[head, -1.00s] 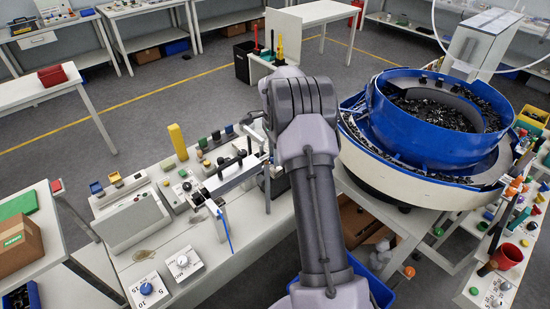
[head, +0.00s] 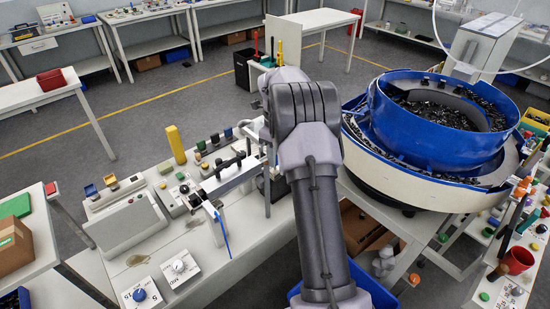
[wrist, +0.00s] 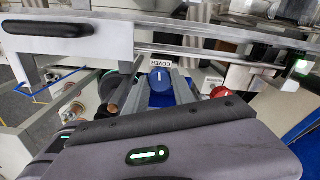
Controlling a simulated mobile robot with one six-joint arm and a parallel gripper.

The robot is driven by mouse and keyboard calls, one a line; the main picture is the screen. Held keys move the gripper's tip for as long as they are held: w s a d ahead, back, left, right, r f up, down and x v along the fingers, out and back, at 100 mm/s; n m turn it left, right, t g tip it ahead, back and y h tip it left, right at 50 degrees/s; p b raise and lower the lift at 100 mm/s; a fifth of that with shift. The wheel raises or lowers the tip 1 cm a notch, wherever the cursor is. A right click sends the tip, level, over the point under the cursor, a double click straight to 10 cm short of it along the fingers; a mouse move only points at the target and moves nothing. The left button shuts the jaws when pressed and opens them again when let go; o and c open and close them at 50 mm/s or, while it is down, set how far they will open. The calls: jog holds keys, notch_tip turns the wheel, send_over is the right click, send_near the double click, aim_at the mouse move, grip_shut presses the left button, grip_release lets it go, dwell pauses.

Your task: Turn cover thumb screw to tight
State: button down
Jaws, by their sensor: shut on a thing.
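The cover thumb screw is a round blue knob (wrist: 161,80) with a white line across its face, in the wrist view. A small white label reading COVER (wrist: 160,62) appears upside down just above it. My gripper (wrist: 160,88) has its two grey fingers on either side of the blue knob and is shut on it. The white line stands near upright in the picture. In the head view the grey end of my arm hides the knob and my fingers.
A metal rail with a black handle (wrist: 45,28) crosses just above my gripper. The blue feeder bowl (head: 430,140) stands right of my arm.

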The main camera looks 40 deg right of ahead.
jog(key=shift+r+m+b, duration=0.1)
jog(key=shift+m+b, duration=0.2)
jog(key=shift+m, duration=0.7)
jog(key=c, duration=1.1)
grip_release()
jog(key=shift+o, duration=0.2)
notch_tip(320, 180, up, 17)
jog(key=p, duration=0.5)
jog(key=shift+r, duration=0.15)
